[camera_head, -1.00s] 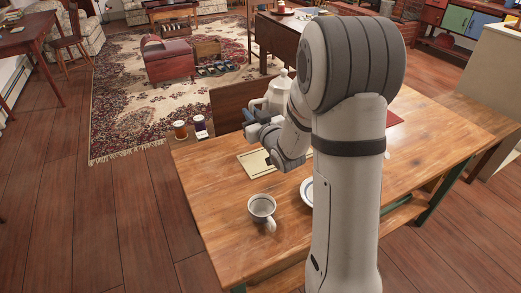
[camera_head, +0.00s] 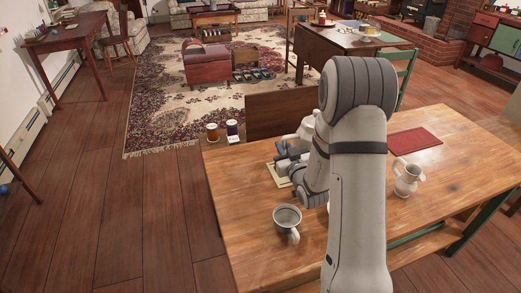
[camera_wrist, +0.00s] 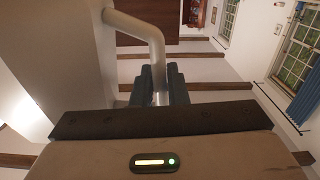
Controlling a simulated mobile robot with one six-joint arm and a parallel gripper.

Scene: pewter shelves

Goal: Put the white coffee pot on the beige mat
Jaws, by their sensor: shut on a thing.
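The white coffee pot (camera_head: 306,129) is at the far side of the table, partly hidden behind my arm. My gripper (camera_head: 283,149) is to its left in the head view. In the wrist view my gripper (camera_wrist: 161,78) is shut on the pot's curved handle (camera_wrist: 150,32), with the pot's pale body (camera_wrist: 60,70) filling the upper left. The beige mat (camera_head: 272,172) lies on the table just below the pot in the picture, mostly covered by my arm. I cannot tell whether the pot touches the mat.
A grey-white mug (camera_head: 288,217) stands near the front left of the wooden table (camera_head: 247,195). A white jug (camera_head: 407,179) and a red mat (camera_head: 414,141) are on the right. A chair back (camera_head: 277,115) rises behind the table.

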